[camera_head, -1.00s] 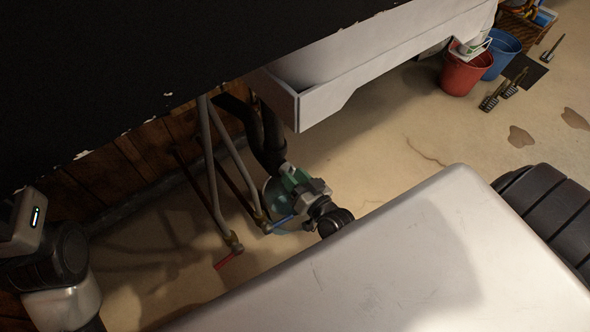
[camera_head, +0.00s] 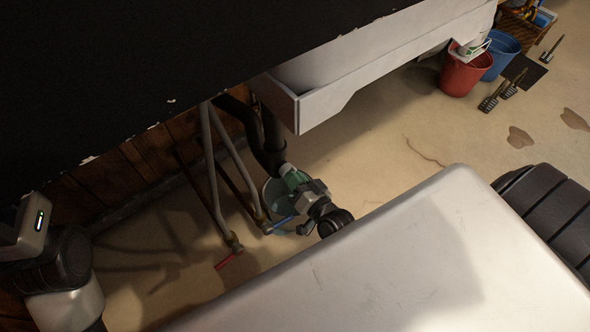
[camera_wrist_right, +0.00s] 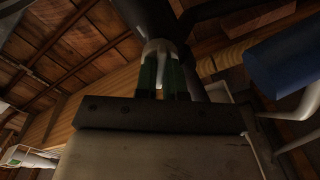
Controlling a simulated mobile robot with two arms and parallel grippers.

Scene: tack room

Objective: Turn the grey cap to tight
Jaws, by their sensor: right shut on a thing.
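The grey cap (camera_head: 284,168) is at the lower end of a black drain pipe (camera_head: 268,135) under the sink, partly hidden by my right gripper. My right gripper (camera_head: 291,176), with green fingers, is shut on the cap from below. In the right wrist view the pale grey cap (camera_wrist_right: 160,49) sits between the two green fingers (camera_wrist_right: 162,80), with the dark pipe above it. How tight the cap is cannot be told. Part of my left arm shows at the left edge of the head view, but its fingers do not.
Two grey supply pipes with a blue valve handle (camera_head: 281,222) and a red one (camera_head: 226,261) stand close left of my right gripper. A pale teal container (camera_head: 271,190) is behind it. The white sink (camera_head: 350,75) overhangs. Red (camera_head: 463,72) and blue (camera_head: 501,54) buckets stand far right.

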